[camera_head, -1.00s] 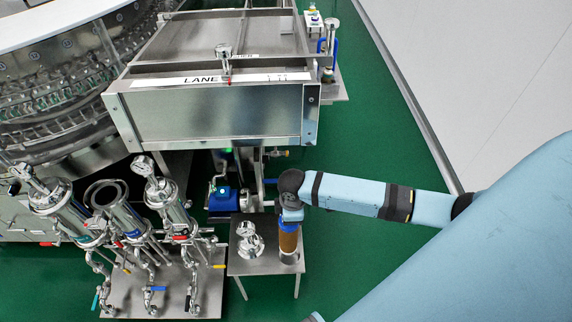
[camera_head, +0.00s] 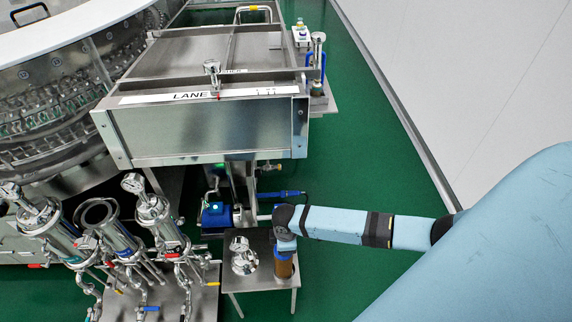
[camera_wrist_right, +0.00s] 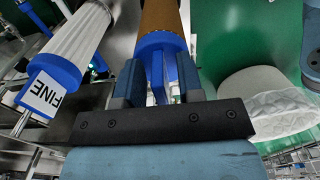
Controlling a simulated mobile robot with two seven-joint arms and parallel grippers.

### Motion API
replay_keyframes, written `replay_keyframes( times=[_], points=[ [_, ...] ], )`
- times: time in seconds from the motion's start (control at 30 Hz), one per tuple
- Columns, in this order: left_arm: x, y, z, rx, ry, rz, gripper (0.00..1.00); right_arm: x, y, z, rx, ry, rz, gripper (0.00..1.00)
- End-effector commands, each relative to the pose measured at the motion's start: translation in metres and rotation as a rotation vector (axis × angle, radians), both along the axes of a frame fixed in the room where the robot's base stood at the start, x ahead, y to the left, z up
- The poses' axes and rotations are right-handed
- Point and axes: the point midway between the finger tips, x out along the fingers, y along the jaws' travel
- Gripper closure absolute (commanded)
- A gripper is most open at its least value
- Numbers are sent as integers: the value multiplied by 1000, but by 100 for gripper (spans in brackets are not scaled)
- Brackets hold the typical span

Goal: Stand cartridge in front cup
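A brown cartridge with a blue cap (camera_head: 284,265) stands upright on a small steel table. It also shows in the right wrist view (camera_wrist_right: 160,18), with its blue end towards the gripper. My right gripper (camera_wrist_right: 160,78) is at this blue end, its two fingers apart on either side of a blue fin; firm contact is not clear. In the head view my right gripper (camera_head: 285,243) is directly above the cartridge. An open steel cup (camera_head: 97,213) stands tilted in the picture between two gauge-topped housings at the lower left. My left gripper is not in view.
A white pleated cartridge marked FINE (camera_wrist_right: 70,50) is close by in the right wrist view. The LANE machine (camera_head: 205,130) stands behind. Green floor (camera_head: 385,165) is clear at right.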

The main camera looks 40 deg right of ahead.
Motion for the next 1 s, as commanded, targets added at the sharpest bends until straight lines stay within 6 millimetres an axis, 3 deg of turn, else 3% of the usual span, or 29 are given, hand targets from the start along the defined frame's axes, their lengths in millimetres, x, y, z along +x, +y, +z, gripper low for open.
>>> replay_keyframes(
  times=[0.37,0.8,1.0],
  points=[
    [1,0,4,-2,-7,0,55,0,0,7,-1,-1,0,63],
    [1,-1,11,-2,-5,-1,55,0,-1,91,0,-2,1,63],
    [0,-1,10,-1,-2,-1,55,0,0,115,1,0,-1,63]
  ],
)
